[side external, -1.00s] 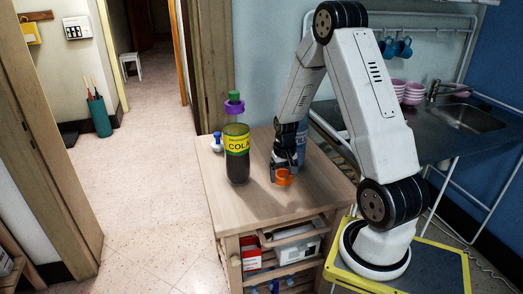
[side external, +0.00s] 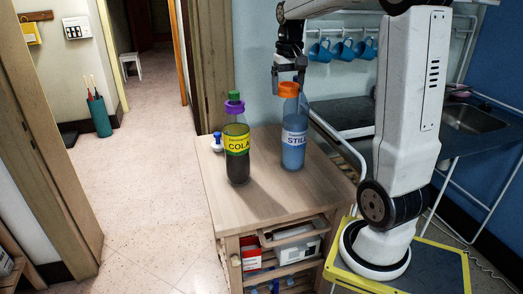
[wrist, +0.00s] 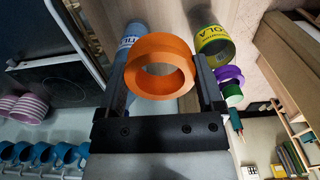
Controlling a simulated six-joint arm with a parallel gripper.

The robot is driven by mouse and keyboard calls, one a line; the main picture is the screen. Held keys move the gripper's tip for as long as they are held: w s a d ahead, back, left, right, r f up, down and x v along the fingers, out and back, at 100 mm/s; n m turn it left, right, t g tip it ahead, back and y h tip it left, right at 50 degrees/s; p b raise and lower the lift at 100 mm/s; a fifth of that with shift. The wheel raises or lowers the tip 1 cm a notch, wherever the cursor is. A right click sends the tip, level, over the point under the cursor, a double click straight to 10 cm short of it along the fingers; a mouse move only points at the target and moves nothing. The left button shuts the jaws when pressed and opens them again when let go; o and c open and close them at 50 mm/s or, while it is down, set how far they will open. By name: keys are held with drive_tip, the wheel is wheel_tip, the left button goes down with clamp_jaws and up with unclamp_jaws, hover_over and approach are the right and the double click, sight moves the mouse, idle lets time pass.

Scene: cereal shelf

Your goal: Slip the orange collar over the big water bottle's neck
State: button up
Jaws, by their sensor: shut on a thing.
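The orange collar (side external: 289,89) is a short, wide ring, and in the wrist view (wrist: 160,48) it sits between the two dark fingers. My gripper (side external: 288,79) is shut on it. The blue water bottle labelled STILL (side external: 293,142) stands upright on the wooden table. In the side view the collar overlaps the bottle's top, hiding its cap. In the wrist view the bottle (wrist: 130,42) lies left of the collar's opening, partly behind the left finger, and no neck shows inside the ring. The side view alone does not settle the depth between them.
A COLA bottle (side external: 237,150) with a green cap and a purple ring (side external: 234,107) on its neck stands left of the water bottle. A small blue-and-white object (side external: 217,143) is at the table's left edge. The table front (side external: 262,205) is clear.

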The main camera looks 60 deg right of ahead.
wheel_tip(320, 180, up, 13)
drive_tip(key=shift+w+d+n, duration=0.9)
drive_tip(key=shift+w+d, duration=0.8)
drive_tip(key=shift+d, duration=7)
drive_tip(key=shift+f, duration=2.75)
drive_tip(key=shift+f, duration=0.2)
drive_tip(key=shift+f, duration=3)
drive_tip(key=shift+f, duration=2.1)
